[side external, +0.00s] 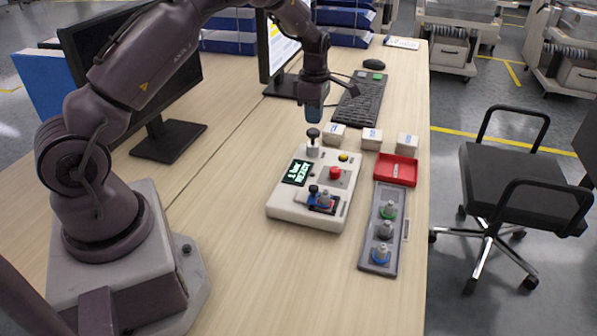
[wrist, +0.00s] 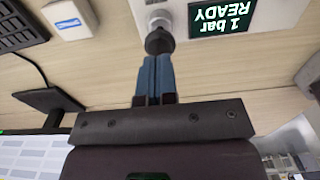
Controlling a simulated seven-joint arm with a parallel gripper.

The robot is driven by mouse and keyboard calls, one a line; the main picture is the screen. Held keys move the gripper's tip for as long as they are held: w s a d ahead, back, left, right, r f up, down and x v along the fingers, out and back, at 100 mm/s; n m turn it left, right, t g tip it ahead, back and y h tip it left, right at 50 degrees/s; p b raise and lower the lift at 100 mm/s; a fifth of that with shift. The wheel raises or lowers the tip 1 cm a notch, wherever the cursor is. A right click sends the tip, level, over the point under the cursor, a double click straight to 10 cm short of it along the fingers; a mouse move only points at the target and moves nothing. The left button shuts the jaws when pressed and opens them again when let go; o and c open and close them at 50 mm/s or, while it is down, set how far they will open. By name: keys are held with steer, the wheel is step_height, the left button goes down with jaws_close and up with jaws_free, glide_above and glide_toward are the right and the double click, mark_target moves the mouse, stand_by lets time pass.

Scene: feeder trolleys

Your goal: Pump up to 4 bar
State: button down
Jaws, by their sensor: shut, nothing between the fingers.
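A cream control box (side external: 282,208) stands on the desk. Its display (side external: 298,172) reads "1 bar READY"; the same display shows upside down in the wrist view (wrist: 221,17). A dark-knobbed pump plunger (side external: 313,142) stands up at the box's far end. A red button (side external: 335,173) and a yellow button (side external: 343,158) sit on top, with a blue-and-red fixture (side external: 322,199) at the near end. My gripper (side external: 312,122) is shut and empty, with its fingertips just above the plunger knob (wrist: 159,40). I cannot tell whether they touch it.
Right of the box are a grey tray (side external: 399,224) with several coloured-ring fittings and a red bin (side external: 407,169). Small white boxes (side external: 372,138) stand behind. A keyboard (side external: 361,100) and monitors (side external: 140,70) are farther back. Bare desk lies in front of the box.

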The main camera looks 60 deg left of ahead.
mark_target(313, 130)
steer(key=shift+f, duration=0.1)
stand_by(0.3)
steer(key=shift+f, duration=0.55)
stand_by(1.0)
steer(key=shift+f, duration=1.5)
steer(key=shift+r, duration=1.5)
steer(key=shift+f, duration=0.15)
steer(key=shift+r, duration=0.2)
